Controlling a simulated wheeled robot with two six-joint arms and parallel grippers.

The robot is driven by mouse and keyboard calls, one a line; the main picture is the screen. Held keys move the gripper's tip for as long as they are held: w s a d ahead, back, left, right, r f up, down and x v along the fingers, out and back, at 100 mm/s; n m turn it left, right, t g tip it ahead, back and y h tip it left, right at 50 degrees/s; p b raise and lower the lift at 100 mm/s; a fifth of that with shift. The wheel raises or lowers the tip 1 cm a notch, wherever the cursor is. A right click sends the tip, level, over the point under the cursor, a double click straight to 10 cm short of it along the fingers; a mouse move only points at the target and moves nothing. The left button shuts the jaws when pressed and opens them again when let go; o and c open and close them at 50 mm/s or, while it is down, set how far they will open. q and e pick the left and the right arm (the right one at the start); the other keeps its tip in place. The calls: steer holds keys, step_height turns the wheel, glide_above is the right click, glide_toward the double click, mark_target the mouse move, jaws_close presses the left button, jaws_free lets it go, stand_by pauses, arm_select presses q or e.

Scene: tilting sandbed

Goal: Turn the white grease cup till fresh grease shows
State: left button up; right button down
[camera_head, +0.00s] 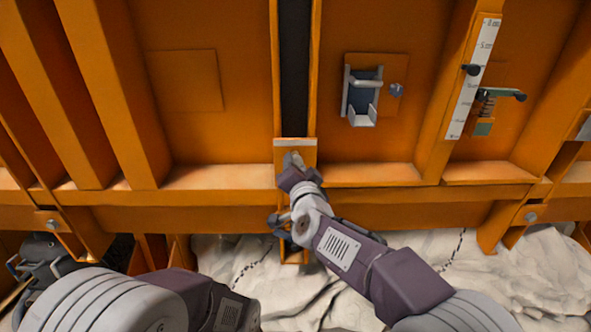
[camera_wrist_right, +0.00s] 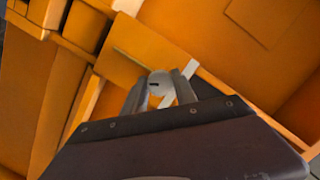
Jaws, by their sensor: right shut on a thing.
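The white grease cup (camera_wrist_right: 160,85) shows in the right wrist view as a small pale round part with a dark mark on its face. It sits at an orange plate (camera_head: 309,150) at the foot of the dark vertical channel. My right gripper (camera_wrist_right: 160,92) is shut on the cup, with one grey finger on each side. In the head view my right gripper (camera_head: 293,163) reaches up to the plate and hides most of the cup. I cannot make out any grease. My left arm shows at the bottom left, but its gripper is out of view.
A grey bracket (camera_head: 362,112) with a blue back is on the orange wall, right of the channel. Farther right are a white scale (camera_head: 472,80) with a black knob and a dark-handled fitting (camera_head: 490,105). An orange beam runs below; pale sand (camera_head: 530,265) lies under it.

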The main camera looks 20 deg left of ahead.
steer(key=c, duration=1)
jaws_free()
steer(key=shift+s, duration=0.1)
steer(key=v, duration=0.9)
